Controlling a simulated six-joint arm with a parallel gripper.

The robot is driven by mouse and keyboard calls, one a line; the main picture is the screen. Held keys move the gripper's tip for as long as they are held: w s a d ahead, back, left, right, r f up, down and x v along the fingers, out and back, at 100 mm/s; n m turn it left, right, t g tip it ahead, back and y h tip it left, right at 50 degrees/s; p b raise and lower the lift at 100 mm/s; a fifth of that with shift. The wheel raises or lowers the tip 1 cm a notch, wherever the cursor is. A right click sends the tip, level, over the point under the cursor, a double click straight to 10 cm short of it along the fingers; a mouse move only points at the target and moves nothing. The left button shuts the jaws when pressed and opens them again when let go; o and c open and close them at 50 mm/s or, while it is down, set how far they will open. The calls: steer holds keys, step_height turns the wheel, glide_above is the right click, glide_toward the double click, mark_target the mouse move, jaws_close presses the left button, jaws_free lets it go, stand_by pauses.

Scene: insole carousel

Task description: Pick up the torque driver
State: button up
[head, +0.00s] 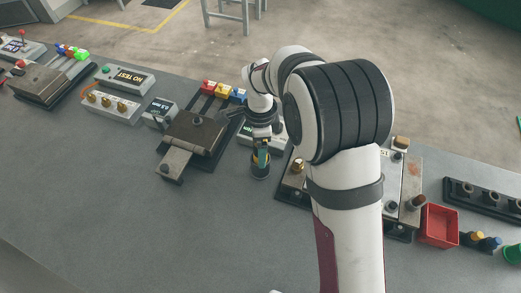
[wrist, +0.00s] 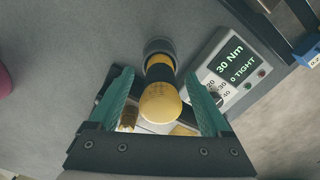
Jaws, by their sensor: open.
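The torque driver (wrist: 162,98) shows in the wrist view as a yellow ball-topped handle with a black and yellow shaft. A grey round base or collar lies at its far end. In the head view its lower part (head: 260,171) stands upright on the grey bench, beneath my gripper. My gripper (wrist: 159,82) is open, with one teal finger on each side of the driver. Gaps show between the fingers and the handle. In the head view my gripper (head: 262,148) is small and partly covers the driver's top.
A display box (wrist: 234,68) reading "30 Nm 0 TIGHT" stands close to the right of the driver in the wrist view. In the head view a dark fixture (head: 200,133) stands left of the driver. A red bin (head: 439,226) is far right. The front bench is clear.

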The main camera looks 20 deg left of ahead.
jaws_close()
steer(key=shift+r, duration=0.1)
stand_by(0.3)
step_height(320, 180, up, 10)
steer(key=shift+f, duration=0.1)
stand_by(0.3)
